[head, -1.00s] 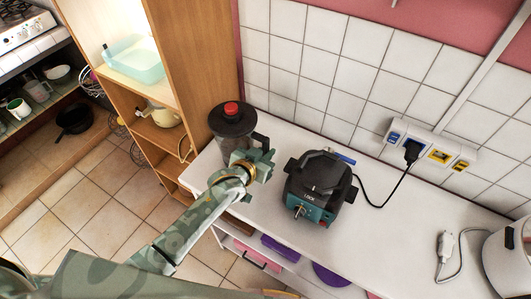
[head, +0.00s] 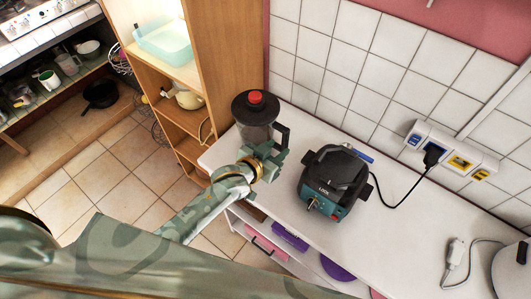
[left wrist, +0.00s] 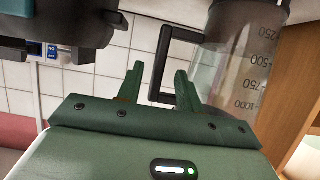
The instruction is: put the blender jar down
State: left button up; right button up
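The blender jar (head: 257,130) has a dark lid with a red cap and a black handle. It stands upright at the left end of the white counter (head: 300,265). My left gripper (head: 271,156) is at the near side of the jar, close to its handle. In the left wrist view, its two green fingers (left wrist: 159,80) are apart, and the black handle (left wrist: 160,62) shows between them; I cannot tell how deep it sits. The clear jar wall with measuring marks (left wrist: 235,75) is to the right. My right gripper is in neither view.
The blender base (head: 333,182) stands right of the jar, with its cord running to a wall outlet (head: 450,150). A wooden shelf (head: 230,60) is behind the jar on the left. A white appliance (head: 513,270) is at the far right. The counter between them is mostly clear.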

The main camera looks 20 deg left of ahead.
pick_arm(q)
jog(key=v, duration=0.7)
jog(key=shift+p, duration=0.4)
jog(key=shift+w, duration=0.15)
jog(key=s+a+r+m+g+y, duration=0.25)
jog(key=s+a+y, duration=0.25)
jog(key=s+a, duration=0.3)
jog(key=s+a+r+m+g+y, duration=0.1)
jog(key=s+a+r+g+y, duration=0.25)
jog(key=s+a, duration=0.45)
jog(key=s+d+f+g+h+b, duration=0.1)
jog(key=f+b, duration=0.1)
jog(key=f, duration=0.9)
jog(key=s+d+f+g+h+b, duration=0.1)
jog(key=d+f+b, duration=0.1)
jog(key=f, duration=0.9)
jog(key=s+d+f+g+b, duration=0.1)
jog(key=f+b, duration=0.1)
jog(key=f, duration=0.8)
jog(key=s+f+n+g+h+b, duration=0.2)
jog(key=s+f+b, duration=0.3)
jog(key=s+f, duration=1.5)
jog(key=shift+f+n+g, duration=0.3)
jog(key=shift+f+n, duration=0.3)
jog(key=shift+n, duration=0.25)
